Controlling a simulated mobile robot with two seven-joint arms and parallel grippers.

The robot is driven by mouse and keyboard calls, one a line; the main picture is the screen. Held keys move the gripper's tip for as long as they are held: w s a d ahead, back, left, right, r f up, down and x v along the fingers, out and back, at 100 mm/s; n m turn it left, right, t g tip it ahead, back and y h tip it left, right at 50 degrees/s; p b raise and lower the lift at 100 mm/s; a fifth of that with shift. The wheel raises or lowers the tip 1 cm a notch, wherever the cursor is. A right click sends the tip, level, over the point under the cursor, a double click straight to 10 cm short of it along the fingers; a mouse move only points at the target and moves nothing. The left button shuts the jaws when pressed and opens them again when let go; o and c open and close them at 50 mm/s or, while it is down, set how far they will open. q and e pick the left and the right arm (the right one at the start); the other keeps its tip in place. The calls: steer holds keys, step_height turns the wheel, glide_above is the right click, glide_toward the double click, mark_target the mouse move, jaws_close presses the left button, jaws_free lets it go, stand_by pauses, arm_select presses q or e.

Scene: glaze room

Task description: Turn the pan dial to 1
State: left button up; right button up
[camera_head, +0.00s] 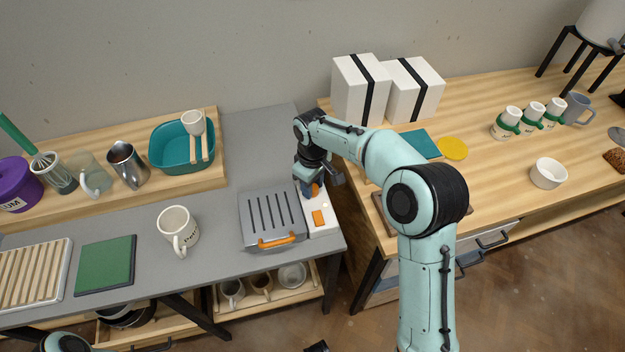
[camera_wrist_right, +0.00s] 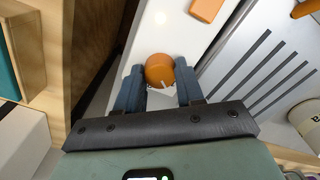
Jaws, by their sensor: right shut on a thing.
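The pan dial is an orange round knob (camera_wrist_right: 160,70) on a white panel (camera_wrist_right: 168,30). In the right wrist view my right gripper (camera_wrist_right: 160,84) has its two blue fingers on either side of the knob, shut on it. A white mark shows by the knob's lower edge; I cannot read any numbers. In the head view the right gripper (camera_head: 310,186) reaches down to the white panel (camera_head: 326,222), partly hiding the dial. The panel joins a grey slotted pan unit (camera_head: 272,218) with an orange handle (camera_head: 277,241).
An orange rectangular button (camera_head: 318,217) sits on the panel near the dial. A white mug (camera_head: 178,229) stands left of the pan unit. Two white boxes (camera_head: 360,90) stand behind my right arm. A gap separates the grey counter from the wooden table at right.

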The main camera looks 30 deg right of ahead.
arm_select(q)
steer(key=shift+w+r+p, duration=0.2)
steer(key=shift+r+p, duration=0.2)
steer(key=shift+r, duration=0.2)
arm_select(e)
steer(key=shift+w+r+n, duration=0.1)
steer(key=shift+n, duration=0.8)
steer(key=o, duration=0.8)
steer(key=shift+c, duration=0.2)
arm_select(q)
steer(key=shift+w+r+p, duration=0.25)
steer(key=shift+r+p, duration=0.3)
steer(key=shift+r, duration=0.05)
steer(key=shift+w+r+p, duration=0.25)
steer(key=shift+r+p, duration=0.25)
steer(key=shift+r, duration=0.05)
arm_select(e)
step_height(320, 180, up, 13)
steer(key=shift+r, duration=0.2)
arm_select(q)
steer(key=shift+s, duration=0.1)
arm_select(e)
steer(key=shift+f, duration=0.1)
